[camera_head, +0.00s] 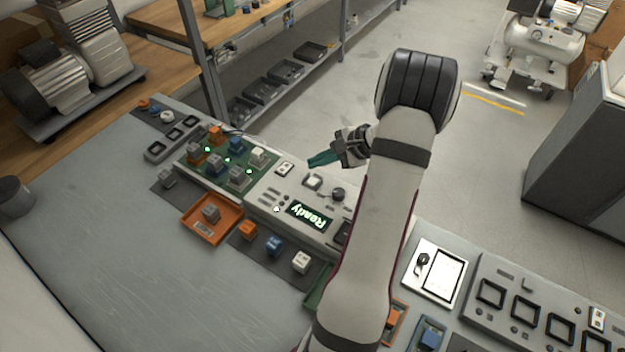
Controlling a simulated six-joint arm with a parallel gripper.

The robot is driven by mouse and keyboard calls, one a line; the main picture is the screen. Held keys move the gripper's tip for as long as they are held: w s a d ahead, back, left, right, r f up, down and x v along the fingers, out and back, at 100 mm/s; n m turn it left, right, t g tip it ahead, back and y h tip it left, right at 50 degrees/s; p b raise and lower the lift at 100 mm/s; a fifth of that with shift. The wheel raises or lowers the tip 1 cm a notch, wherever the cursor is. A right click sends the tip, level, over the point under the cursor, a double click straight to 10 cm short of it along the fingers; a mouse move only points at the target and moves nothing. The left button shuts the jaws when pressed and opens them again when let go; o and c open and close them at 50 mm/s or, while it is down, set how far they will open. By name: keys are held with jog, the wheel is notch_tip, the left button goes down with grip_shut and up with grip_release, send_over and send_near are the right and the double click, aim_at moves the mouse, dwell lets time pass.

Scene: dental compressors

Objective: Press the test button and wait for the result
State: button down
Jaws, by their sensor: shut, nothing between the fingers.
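The test unit (262,200) is a light grey panel on the bench with a lit display (309,216) reading "Ready". A pale square button (312,181) sits on its upper part, beside a black round knob (338,194). A small switch (284,169) is left of the button. I cannot read any label that names the test button. My gripper (312,161) has teal fingertips, is shut and empty, and appears above the panel's far edge, pointing left. It looks apart from the button. My arm hides part of the panel's right side.
A green board (222,181) with several small coloured blocks adjoins the panel on the left. An orange tray (192,226) holds a block, and more blocks stand on a dark mat (268,262). A white-screened device (440,276) is at right. The bench's left area is clear.

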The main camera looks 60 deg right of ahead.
aim_at(317, 181)
jog(key=shift+f, duration=1.75)
jog(key=shift+f, duration=0.1)
dwell(0.6)
jog(key=shift+f, duration=0.3)
jog(key=shift+f, duration=0.45)
dwell(0.5)
jog(key=shift+r, duration=0.9)
jog(key=shift+r, duration=2.5)
